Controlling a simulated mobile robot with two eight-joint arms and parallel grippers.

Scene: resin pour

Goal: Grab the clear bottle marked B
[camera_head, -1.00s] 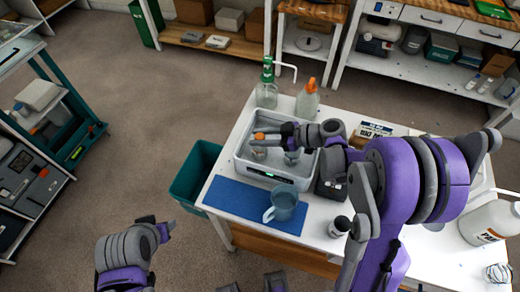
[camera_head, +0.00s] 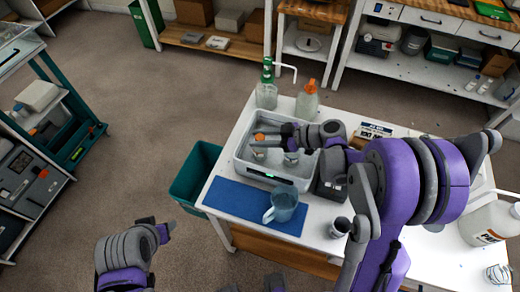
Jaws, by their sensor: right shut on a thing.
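My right gripper (camera_head: 268,142) reaches into the grey-white tub (camera_head: 243,172) from the right. It is shut on a small clear bottle with an orange cap (camera_head: 259,152) at the tub's left side. Its fingers hide part of the bottle, and I cannot read a letter on it. Another small clear bottle (camera_head: 291,158) stands in the tub to its right, partly under my gripper. My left gripper (camera_head: 168,229) is low at the lower left, away from the table. I cannot tell whether its jaws are open.
A blue mat (camera_head: 235,203) with a clear blue-grey jug (camera_head: 282,207) lies in front of the tub. A green-capped bottle (camera_head: 266,93) and an orange-topped bottle (camera_head: 307,103) stand behind it. A teal bin (camera_head: 190,180) stands left of the white table.

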